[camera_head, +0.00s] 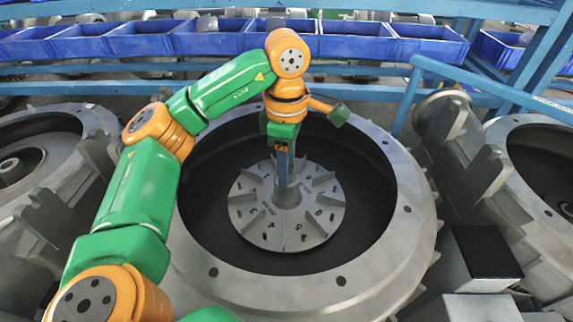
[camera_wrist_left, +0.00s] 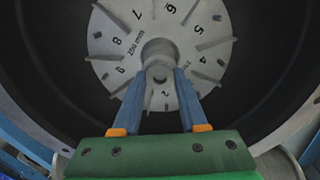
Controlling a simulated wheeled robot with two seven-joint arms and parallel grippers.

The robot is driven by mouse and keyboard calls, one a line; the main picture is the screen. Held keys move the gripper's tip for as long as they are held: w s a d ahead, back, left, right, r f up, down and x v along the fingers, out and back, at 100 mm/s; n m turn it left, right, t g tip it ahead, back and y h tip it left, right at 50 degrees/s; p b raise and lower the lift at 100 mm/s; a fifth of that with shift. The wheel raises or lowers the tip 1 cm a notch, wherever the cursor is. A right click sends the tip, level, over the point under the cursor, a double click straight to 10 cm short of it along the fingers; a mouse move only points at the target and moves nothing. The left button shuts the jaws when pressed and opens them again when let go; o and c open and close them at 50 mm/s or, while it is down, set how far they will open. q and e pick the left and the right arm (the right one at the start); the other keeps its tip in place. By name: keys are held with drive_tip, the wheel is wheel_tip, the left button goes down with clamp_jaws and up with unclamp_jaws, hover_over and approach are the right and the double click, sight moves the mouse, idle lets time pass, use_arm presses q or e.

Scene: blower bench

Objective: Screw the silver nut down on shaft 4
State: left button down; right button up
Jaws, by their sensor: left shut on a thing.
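A grey bladed disc (camera_head: 262,218) with printed numbers lies inside the large round housing in the middle of the head view. Its raised hub (camera_head: 288,197) surrounds the shaft, which is largely hidden. My left gripper (camera_head: 285,183) points straight down over the hub, with its blue fingers at the centre. In the left wrist view, the fingertips (camera_wrist_left: 159,73) close on a small grey piece, the silver nut (camera_wrist_left: 160,71), at the middle of the disc (camera_wrist_left: 120,45). The fingers hide much of the nut, and I cannot tell how low it sits. My right gripper is not in view.
The wide flanged rim (camera_head: 290,291) of the housing rings the disc. Similar housings stand at left (camera_head: 95,118) and right (camera_head: 515,130). Blue bins (camera_head: 215,42) line the rack behind. A blue rail (camera_head: 480,80) slopes at the back right, and a dark block (camera_head: 485,252) stands at right.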

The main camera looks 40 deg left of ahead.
use_arm(q)
drive_tip(key=m, duration=0.5)
drive_tip(key=shift+m, duration=0.4)
drive_tip(key=m, duration=1.9)
drive_tip(key=c, duration=0.7)
unclamp_jaws()
